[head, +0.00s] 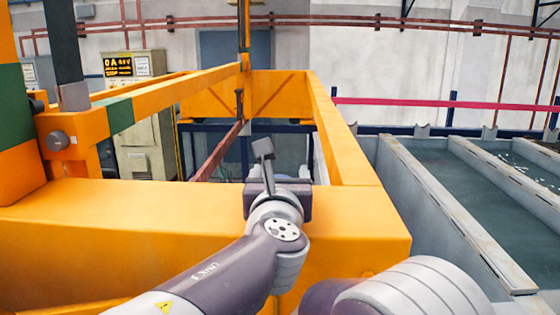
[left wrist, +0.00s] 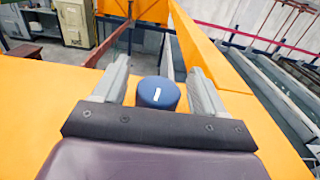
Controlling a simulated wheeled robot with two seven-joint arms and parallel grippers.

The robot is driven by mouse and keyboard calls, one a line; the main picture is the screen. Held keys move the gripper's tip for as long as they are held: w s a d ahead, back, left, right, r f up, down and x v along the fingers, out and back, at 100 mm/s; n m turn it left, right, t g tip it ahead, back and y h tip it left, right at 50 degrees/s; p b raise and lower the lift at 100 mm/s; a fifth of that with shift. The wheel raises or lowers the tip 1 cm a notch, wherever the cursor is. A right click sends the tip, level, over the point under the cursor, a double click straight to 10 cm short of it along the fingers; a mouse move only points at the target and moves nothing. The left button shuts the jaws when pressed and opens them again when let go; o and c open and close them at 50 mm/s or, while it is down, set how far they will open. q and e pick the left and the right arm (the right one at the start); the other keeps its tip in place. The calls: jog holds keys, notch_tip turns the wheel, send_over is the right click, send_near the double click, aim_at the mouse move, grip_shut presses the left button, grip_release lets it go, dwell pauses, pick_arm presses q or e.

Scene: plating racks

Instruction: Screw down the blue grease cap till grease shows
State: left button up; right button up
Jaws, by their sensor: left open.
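The blue grease cap (left wrist: 158,88) is a short round knob with a white mark on its top. In the left wrist view it stands on the orange frame between the two fingers of my left gripper (left wrist: 160,68). The fingers are apart, with a visible gap on each side of the cap. In the head view my left gripper (head: 264,150) is over the near orange beam, and the cap is hidden there. No grease shows around the cap. My right gripper is not in view.
The orange frame (head: 110,215) has a long beam running away at right and an open middle. Grey tanks (head: 450,215) with dark liquid lie to the right. A beige cabinet (head: 140,130) stands behind at left. A pink rail (head: 450,103) crosses the back.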

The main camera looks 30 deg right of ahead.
pick_arm(q)
jog(key=shift+f+x, duration=0.2)
jog(key=shift+x, duration=1)
jog(key=shift+s+a+r, duration=0.25)
jog(key=shift+s+a, duration=0.2)
jog(key=shift+s, duration=0.35)
jog(key=c, duration=1)
jog(key=shift+o, duration=0.2)
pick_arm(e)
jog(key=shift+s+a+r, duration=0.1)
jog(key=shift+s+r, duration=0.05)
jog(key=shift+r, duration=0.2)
